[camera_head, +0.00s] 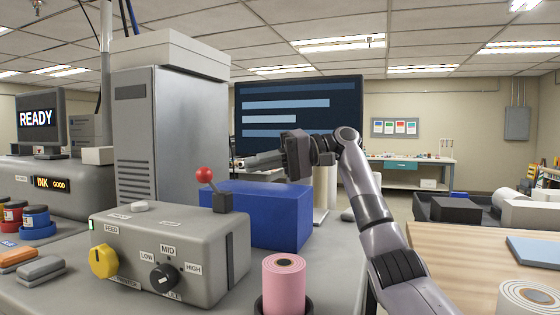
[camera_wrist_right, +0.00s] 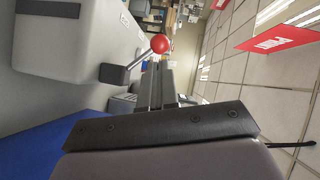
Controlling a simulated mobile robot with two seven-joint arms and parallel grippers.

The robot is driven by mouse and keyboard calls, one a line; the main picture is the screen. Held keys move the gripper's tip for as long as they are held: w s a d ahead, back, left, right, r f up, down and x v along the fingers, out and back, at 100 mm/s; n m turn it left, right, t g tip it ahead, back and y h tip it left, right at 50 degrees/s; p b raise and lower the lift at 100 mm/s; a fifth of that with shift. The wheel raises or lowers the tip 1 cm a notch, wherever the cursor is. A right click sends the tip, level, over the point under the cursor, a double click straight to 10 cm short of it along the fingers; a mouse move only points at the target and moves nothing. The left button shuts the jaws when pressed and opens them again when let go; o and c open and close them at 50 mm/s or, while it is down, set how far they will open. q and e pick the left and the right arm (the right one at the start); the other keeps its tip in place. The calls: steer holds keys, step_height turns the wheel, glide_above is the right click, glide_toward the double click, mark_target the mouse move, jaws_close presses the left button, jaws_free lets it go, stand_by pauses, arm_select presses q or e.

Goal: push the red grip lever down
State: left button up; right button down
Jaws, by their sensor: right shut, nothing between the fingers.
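In the right wrist view the red knob (camera_wrist_right: 160,44) shows just past the fingertips (camera_wrist_right: 156,68), with a gap in the head view. My left gripper is not in view.
A blue box (camera_head: 262,215) stands behind the control box, below my right gripper. A tall grey cabinet (camera_head: 165,130) rises behind at left. A pink roll (camera_head: 283,285) stands in front. The box face carries a yellow knob (camera_head: 103,261) and a black dial (camera_head: 163,278).

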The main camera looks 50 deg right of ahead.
mark_target(211, 183)
steer(key=x, duration=0.6)
steer(key=shift+w+a+p, duration=0.1)
steer(key=shift+p, duration=0.2)
